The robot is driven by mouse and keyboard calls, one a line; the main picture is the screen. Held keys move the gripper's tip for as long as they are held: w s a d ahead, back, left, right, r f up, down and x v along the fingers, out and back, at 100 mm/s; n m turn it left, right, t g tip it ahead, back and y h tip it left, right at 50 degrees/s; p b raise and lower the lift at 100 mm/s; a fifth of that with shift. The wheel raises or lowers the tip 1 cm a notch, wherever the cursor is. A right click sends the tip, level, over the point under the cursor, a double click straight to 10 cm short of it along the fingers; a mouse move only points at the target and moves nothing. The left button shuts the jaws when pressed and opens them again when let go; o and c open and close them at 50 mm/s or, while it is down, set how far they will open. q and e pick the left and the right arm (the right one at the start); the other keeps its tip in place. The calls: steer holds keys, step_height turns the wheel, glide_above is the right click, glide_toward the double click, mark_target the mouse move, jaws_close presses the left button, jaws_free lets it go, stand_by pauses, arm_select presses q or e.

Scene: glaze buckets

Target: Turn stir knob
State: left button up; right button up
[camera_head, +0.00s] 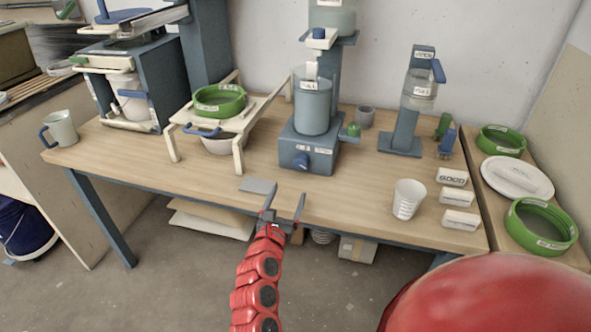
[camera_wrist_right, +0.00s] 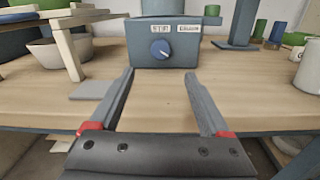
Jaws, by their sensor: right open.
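The stir knob (camera_head: 301,160) is a blue dial on the front face of the grey-blue stirrer base (camera_head: 322,159). In the right wrist view the knob (camera_wrist_right: 160,50) sits below a label that reads STIR, with a white pointer mark on it. My right gripper (camera_head: 284,203) is at the front edge of the table, in front of the knob and apart from it. In the wrist view its two fingers (camera_wrist_right: 162,88) are spread wide with nothing between them, and the knob shows beyond the gap. My left gripper is not in view.
A grey flat plate (camera_head: 258,186) lies on the table left of my right gripper. A cream stand (camera_head: 238,135) with a green ring is left of the stirrer. A white cup (camera_head: 408,198) and white labelled blocks (camera_head: 453,177) stand to the right. The wood before the base is clear.

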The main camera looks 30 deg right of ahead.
mark_target(300, 165)
steer(key=x, duration=1.2)
steer(key=shift+w+d+f, duration=0.1)
steer(key=shift+w+d, duration=0.1)
steer(key=shift+d, duration=0.1)
jaws_close()
